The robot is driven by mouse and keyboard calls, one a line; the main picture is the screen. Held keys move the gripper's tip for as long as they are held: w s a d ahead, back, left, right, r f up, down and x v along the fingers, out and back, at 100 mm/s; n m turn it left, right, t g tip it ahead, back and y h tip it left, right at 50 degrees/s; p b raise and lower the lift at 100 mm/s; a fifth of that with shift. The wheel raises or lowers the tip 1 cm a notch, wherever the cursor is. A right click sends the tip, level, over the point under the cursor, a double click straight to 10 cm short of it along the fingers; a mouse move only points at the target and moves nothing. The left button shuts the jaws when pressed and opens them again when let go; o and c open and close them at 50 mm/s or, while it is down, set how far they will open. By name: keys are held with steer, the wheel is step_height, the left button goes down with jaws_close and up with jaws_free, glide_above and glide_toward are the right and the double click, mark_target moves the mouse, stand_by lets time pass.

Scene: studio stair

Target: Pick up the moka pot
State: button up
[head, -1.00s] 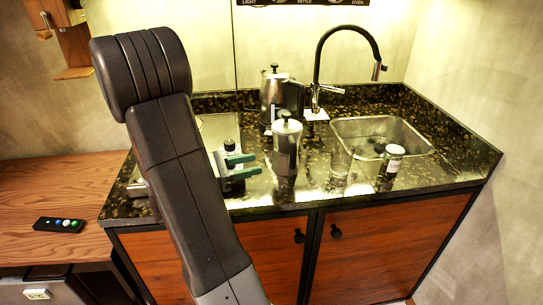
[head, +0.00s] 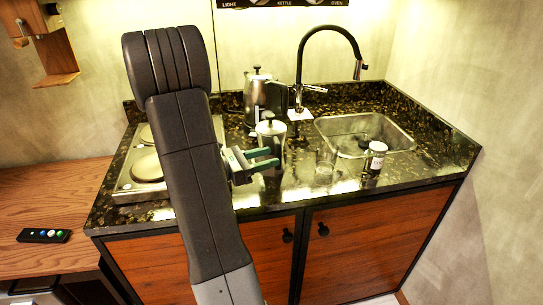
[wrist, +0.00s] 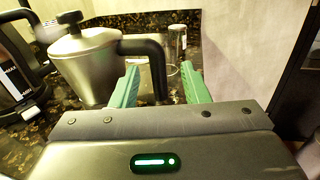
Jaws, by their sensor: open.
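The moka pot (head: 270,130), silver with a black knob, stands upright on the dark stone counter. In the wrist view the moka pot (wrist: 85,60) shows large at the left, its black handle (wrist: 157,62) reaching right and bending down between the fingers. My gripper (head: 278,157) has green fingers, which are open and overlap the pot's lower body in the head view. In the wrist view my gripper (wrist: 160,80) has the handle's lower end between its fingers with gaps on both sides. I cannot tell whether anything touches. The pot's base is partly hidden.
A steel kettle (head: 258,92) stands behind the pot. A clear glass (head: 325,165) and a white-lidded jar (head: 375,158) stand to its right, by the sink (head: 400,137). A hob (head: 145,165) lies left. The counter's front edge (head: 330,200) is close.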

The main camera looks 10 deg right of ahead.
mark_target(279, 154)
steer(key=shift+p+x, duration=0.3)
steer(key=shift+x, duration=1.85)
steer(key=shift+w+f, duration=0.1)
steer(key=shift+c, duration=0.2)
jaws_close()
